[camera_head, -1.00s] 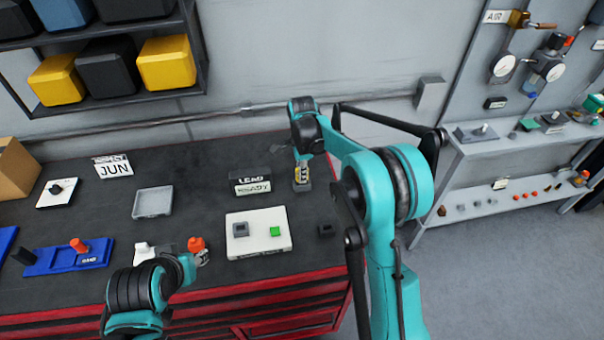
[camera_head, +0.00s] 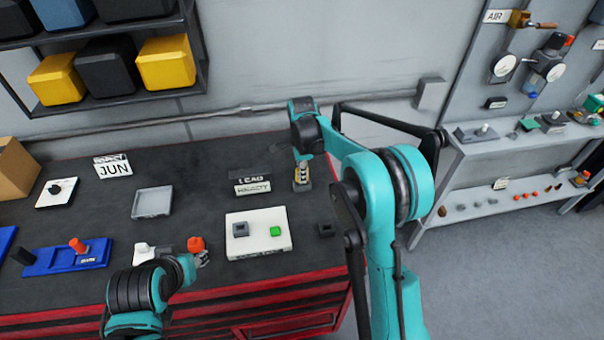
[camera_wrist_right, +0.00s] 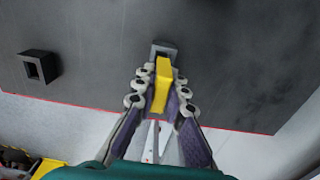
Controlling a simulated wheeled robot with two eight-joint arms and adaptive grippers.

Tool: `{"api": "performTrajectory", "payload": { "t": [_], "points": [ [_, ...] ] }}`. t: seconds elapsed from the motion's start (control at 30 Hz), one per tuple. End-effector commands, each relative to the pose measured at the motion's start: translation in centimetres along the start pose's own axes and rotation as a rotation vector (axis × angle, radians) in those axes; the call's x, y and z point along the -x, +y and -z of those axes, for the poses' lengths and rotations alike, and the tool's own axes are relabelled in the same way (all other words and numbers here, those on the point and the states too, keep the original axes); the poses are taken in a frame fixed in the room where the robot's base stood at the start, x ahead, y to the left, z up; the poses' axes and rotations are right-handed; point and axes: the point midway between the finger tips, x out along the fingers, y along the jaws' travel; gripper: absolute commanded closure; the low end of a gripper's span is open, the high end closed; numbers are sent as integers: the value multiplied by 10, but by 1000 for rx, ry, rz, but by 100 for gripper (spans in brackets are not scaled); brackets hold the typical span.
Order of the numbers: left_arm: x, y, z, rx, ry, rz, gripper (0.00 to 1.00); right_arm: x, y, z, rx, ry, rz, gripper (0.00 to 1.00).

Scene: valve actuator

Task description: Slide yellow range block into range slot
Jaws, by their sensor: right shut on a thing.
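The yellow range block (camera_wrist_right: 162,85) is held between the fingers of my right gripper (camera_wrist_right: 161,98), which is shut on it. In the right wrist view, the block's far end is at a grey square slot piece (camera_wrist_right: 163,49) on the dark bench top and overlaps its near edge. I cannot tell whether the block is inside the opening. In the head view my right gripper (camera_head: 302,176) is low over the bench, right of the READY sign. The slot piece is hidden there.
A dark square socket (camera_wrist_right: 40,67) stands left of the slot piece in the wrist view. A grey tray (camera_head: 152,202) and blue fixture (camera_head: 64,257) are further left.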

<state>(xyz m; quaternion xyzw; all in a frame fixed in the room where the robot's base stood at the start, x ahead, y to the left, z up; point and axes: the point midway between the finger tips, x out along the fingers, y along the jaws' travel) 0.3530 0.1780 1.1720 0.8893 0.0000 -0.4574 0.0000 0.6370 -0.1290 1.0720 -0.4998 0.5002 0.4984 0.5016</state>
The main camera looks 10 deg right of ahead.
Motion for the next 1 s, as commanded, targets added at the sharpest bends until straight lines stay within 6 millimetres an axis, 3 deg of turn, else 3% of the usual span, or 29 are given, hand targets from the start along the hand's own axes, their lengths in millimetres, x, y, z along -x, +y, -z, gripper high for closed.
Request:
{"api": "performTrajectory", "payload": {
  "t": [0.53,1.0],
  "points": [
    [-9,0,-7,0,0,0,60,-15,0,0,0,0,0,100],
    [-4,0,-3,0,0,0,60,-3,0,0,0,0,0,100]
  ]
}}
